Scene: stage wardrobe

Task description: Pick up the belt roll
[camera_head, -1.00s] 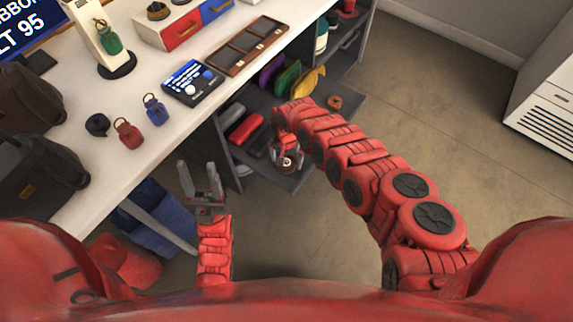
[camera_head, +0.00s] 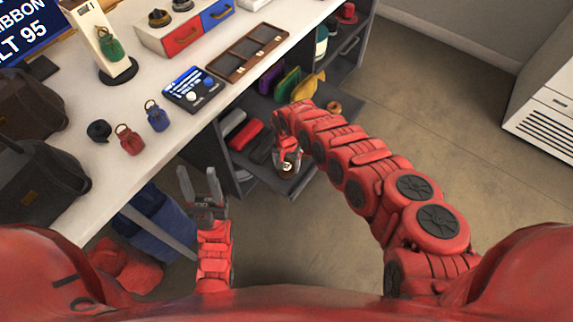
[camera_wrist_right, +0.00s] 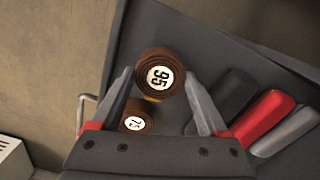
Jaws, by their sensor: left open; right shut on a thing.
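A brown belt roll (camera_wrist_right: 158,74) with a white label reading 95 sits between the fingertips of my right gripper (camera_wrist_right: 159,82), which is shut on it. In the head view the same roll (camera_head: 286,168) shows under my right gripper (camera_head: 288,152), over the open grey drawer. I cannot tell whether it still touches the drawer floor. A second brown roll (camera_wrist_right: 136,116), labelled 75, appears near the left finger in the wrist view. My left gripper (camera_head: 197,178) is open and empty, in front of the table.
The open drawer (camera_head: 318,160) also holds rolled red (camera_wrist_right: 265,120), black and grey pieces, several coloured pouches and an orange-brown roll (camera_head: 334,107). The white table (camera_head: 120,180) has bags, small tagged pouches and a wooden tray (camera_head: 248,52). The floor at right is clear.

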